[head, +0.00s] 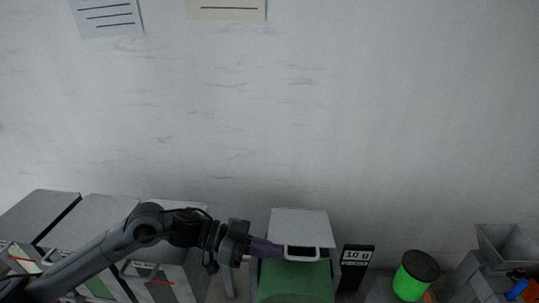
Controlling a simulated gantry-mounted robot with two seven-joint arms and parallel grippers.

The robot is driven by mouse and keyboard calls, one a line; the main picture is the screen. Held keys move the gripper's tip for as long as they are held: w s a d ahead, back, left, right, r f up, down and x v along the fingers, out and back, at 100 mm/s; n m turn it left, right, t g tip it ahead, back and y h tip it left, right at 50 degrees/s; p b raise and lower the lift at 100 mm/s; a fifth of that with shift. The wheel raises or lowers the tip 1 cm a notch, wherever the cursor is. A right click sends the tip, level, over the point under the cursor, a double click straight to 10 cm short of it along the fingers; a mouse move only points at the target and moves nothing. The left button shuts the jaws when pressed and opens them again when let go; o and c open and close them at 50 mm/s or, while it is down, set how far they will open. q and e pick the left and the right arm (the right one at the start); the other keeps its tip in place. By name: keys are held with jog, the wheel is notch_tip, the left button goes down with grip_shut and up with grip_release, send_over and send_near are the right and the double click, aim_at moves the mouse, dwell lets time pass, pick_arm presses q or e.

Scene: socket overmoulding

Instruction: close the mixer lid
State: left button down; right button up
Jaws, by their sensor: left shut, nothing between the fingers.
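The mixer (295,285) stands at the bottom centre, with a green body. Its grey lid (300,222) is a flat panel at the back of the green body, with a white loop handle (302,253) along its near edge. The lid looks raised, but its exact angle is hard to tell from here. My left gripper (270,249) comes in from the left, shut and empty. Its fingertips are at the left end of the handle; I cannot tell whether they touch it. My right gripper is not in view.
Grey cabinets (85,215) stand at the left under my left arm. Right of the mixer are a black display (355,262) reading "10 0", a bright green cylinder with a dark top (415,275) and a grey hopper (508,245).

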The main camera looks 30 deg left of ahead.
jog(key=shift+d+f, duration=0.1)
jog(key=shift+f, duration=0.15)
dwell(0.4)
